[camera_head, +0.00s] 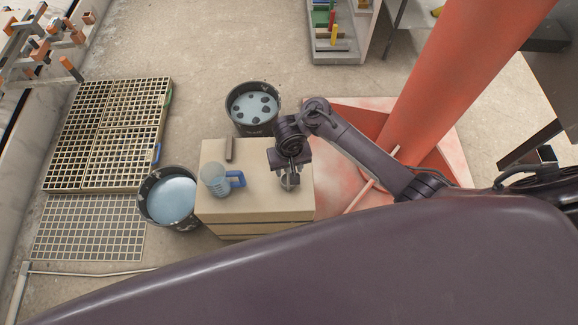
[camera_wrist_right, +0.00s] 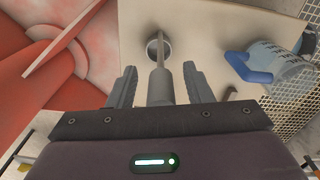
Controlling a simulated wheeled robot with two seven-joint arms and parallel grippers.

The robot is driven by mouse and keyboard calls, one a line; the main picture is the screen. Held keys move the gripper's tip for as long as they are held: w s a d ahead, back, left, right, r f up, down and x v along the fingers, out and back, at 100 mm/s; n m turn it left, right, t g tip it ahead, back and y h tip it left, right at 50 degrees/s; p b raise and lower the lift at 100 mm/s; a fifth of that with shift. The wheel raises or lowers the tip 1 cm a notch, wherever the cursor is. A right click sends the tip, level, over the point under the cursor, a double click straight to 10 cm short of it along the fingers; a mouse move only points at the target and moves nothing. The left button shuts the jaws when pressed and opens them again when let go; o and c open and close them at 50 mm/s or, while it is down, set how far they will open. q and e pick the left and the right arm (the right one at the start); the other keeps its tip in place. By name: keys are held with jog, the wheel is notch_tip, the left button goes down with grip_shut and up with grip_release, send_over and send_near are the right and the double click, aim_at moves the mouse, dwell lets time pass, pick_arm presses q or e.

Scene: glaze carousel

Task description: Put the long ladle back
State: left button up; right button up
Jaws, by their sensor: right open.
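The long ladle (camera_wrist_right: 160,86) shows in the right wrist view, its thick grey grip between my right gripper's fingers. A thinner rod runs from the grip to a small round cup over the beige tabletop. The cup also shows below my right gripper in the head view (camera_head: 289,182). My right gripper (camera_wrist_right: 160,88) is open, with a visible gap on each side of the grip. In the head view my right gripper (camera_head: 288,165) is above the right part of the wooden stand (camera_head: 262,210). I cannot tell whether the cup touches the top. My left gripper is out of view.
A blue-handled jug (camera_head: 217,180) and a small brown block (camera_head: 228,149) are on the stand. A bucket of pale blue liquid (camera_head: 170,197) stands left, another bucket (camera_head: 253,107) behind. A red column (camera_head: 450,70) rises right. Grates (camera_head: 108,130) lie left.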

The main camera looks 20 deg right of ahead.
notch_tip(320, 180, up, 12)
jog(key=p, duration=0.8)
jog(key=shift+s+r+p, duration=0.1)
jog(key=shift+r+p, duration=0.05)
jog(key=shift+p, duration=0.25)
jog(key=s+a+f+g+y, duration=0.1)
jog(key=s+f+y, duration=0.1)
jog(key=s+f, duration=0.65)
jog(key=s+a+f+y, duration=0.2)
jog(key=s+f, duration=0.3)
jog(key=f, duration=0.7)
jog(key=s+d+f+n+h, duration=0.1)
jog(key=s+d+f, duration=0.2)
jog(key=s, duration=0.3)
jog(key=s+d+f+n+t+h, duration=0.1)
jog(key=s+d+f, duration=0.3)
jog(key=s+d, duration=0.2)
jog(key=s+d+f+n+h, duration=0.1)
jog(key=s+d+f+h, duration=0.1)
jog(key=s+d+f, duration=0.2)
jog(key=s, duration=0.3)
jog(key=shift+s+d+f+t, duration=0.15)
jog(key=shift+s+f+t, duration=0.1)
jog(key=shift+s+t, duration=0.15)
jog(key=shift+r, duration=0.1)
